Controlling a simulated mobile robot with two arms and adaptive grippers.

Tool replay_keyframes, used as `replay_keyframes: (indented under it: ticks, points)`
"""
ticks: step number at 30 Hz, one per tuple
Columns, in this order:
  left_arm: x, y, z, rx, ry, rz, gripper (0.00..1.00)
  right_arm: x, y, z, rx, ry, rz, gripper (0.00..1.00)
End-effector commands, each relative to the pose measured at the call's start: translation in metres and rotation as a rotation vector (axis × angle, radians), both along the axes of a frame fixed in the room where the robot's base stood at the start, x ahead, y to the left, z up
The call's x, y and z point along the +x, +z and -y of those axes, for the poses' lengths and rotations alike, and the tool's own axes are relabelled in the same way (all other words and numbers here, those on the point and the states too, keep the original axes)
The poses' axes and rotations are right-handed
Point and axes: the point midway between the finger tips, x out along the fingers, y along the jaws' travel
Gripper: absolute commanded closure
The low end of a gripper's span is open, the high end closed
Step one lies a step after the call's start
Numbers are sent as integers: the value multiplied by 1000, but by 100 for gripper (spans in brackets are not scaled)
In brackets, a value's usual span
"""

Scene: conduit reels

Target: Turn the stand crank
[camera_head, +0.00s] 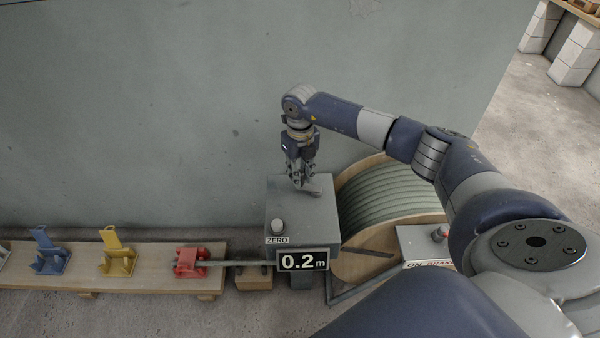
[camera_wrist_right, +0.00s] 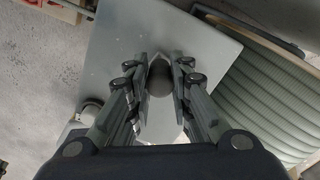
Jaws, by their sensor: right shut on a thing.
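My right gripper (camera_head: 303,182) points down over the top of the grey stand box (camera_head: 285,200). Its fingers are shut on a dark rounded knob, which looks like the crank handle; it shows between the fingertips in the right wrist view (camera_wrist_right: 160,78). A light grey flat piece, seemingly the crank arm (camera_head: 314,190), shows beside the fingertips, just above the box top. The fingers hide part of the crank. My left gripper is not in view.
A wooden reel (camera_head: 385,215) wound with grey-green conduit stands right of the box. A second grey box (camera_head: 420,243) with a red knob is nearer my arm. A wooden bench (camera_head: 145,273) at left holds red, yellow and blue clamps. A wall stands behind.

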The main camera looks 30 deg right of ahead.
Motion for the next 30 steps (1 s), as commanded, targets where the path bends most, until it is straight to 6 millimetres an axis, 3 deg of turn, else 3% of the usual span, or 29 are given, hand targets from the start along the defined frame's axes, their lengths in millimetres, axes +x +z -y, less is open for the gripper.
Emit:
replay_keyframes:
  ticks: [9,23,24,26,30]
  points:
    - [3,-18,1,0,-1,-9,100,4,1,4,-1,-94,3,100]
    - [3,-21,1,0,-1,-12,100,4,1,5,-1,-105,4,100]
    - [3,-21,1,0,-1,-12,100,4,1,5,-1,-105,4,74]
    - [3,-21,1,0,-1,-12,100,4,1,5,-1,-104,4,60]
    - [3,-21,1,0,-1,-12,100,4,1,5,-1,-104,3,59]
